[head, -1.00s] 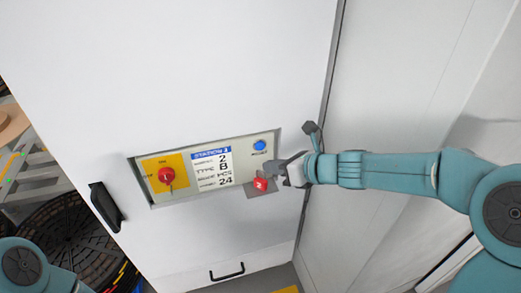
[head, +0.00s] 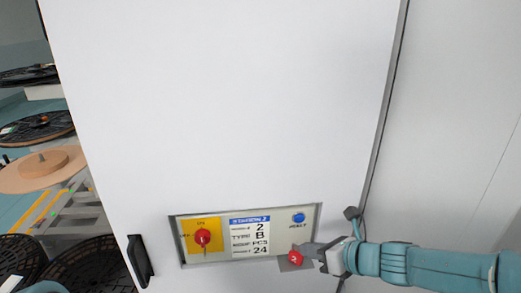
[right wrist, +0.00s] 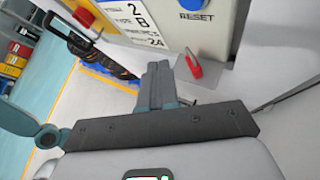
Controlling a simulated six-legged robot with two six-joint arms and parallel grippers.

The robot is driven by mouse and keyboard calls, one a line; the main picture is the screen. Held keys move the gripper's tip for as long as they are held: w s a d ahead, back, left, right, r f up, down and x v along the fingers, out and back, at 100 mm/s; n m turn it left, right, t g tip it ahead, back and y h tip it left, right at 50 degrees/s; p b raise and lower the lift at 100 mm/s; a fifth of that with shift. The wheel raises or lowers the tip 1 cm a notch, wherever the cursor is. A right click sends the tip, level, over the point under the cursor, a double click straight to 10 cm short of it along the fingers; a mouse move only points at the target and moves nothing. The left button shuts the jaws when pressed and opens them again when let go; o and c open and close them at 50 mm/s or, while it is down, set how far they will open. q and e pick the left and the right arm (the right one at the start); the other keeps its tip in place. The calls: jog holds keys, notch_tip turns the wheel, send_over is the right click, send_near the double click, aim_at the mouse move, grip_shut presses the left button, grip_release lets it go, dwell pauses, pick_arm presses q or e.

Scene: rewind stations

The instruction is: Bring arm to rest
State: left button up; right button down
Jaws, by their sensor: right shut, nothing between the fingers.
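My right gripper (head: 308,249) is in front of the white cabinet's control panel (head: 265,210), at its lower right corner. Its fingers are shut with nothing between them, as the right wrist view also shows (right wrist: 158,70). A red piece marked 2 (head: 296,258) is just beside the fingertips in the head view. In the right wrist view the red piece (right wrist: 193,66) stands to the right of the fingers, apart from them. My right arm reaches in from the lower right. My left gripper is out of view.
The panel has a red knob (head: 202,237) on a yellow plate, a station label (head: 250,237) and a blue reset button (head: 298,217). A black handle (head: 140,260) is on the cabinet (head: 220,110). Dark reels (head: 38,127) and a wooden disc (head: 40,168) stand at left.

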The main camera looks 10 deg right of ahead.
jog(key=s+a+f+n+g+p, duration=0.1)
jog(key=s+a+f+n+g, duration=0.15)
jog(key=s+f, duration=0.4)
jog(key=s+a+f+n+g+p, duration=0.1)
jog(key=s+a+f+g, duration=0.2)
jog(key=f, duration=0.6)
jog(key=s+f+n+g+h, duration=0.1)
jog(key=s+f+n, duration=0.5)
jog(key=n, duration=0.6)
jog(key=s+f+n+g+h+p, duration=0.1)
jog(key=s+f+n+g+h, duration=0.1)
jog(key=s+f+n, duration=0.5)
jog(key=s+n, duration=0.2)
jog(key=n, duration=0.4)
jog(key=shift+s+d+h, duration=0.4)
